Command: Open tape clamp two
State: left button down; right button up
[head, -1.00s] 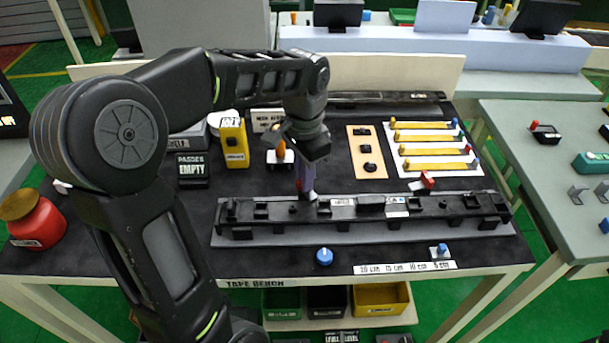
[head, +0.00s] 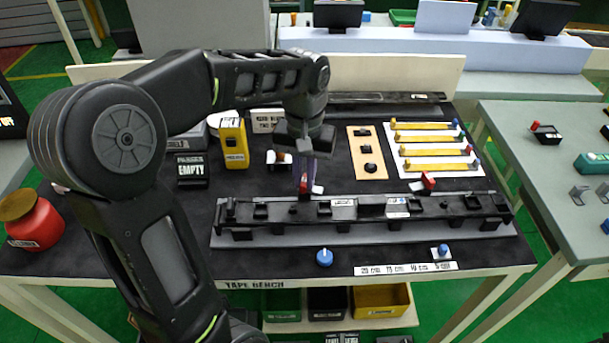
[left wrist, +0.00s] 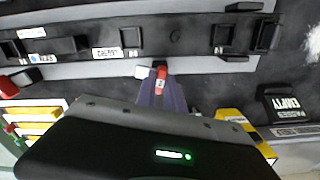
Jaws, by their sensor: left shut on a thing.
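A long black trim strip (head: 340,208) lies in a grey fixture (head: 380,232) on the tape bench. Two red-topped clamps stand along its back edge. My left gripper (head: 306,189) is over the left one, pointing down, its purple fingers shut on the red clamp lever (head: 303,183). The lever also shows between the fingertips in the left wrist view (left wrist: 160,76). The other red clamp (head: 428,180) stands free to the right, its lever tilted up; it shows at the left edge of the left wrist view (left wrist: 18,80). I cannot read which clamp is numbered two.
A yellow box (head: 233,143) and a black "EMPTY" box (head: 192,169) stand left of the gripper. A tan panel with black knobs (head: 366,152) and a white board with yellow strips (head: 437,150) are at the back right.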

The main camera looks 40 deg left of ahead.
aim_at(304, 180)
dwell(0.5)
pick_arm(q)
jog(key=c, duration=1.4)
grip_release()
jog(key=shift+c, duration=0.2)
jog(key=shift+r, duration=0.15)
notch_tip(304, 180, up, 8)
jog(key=shift+f, duration=0.2)
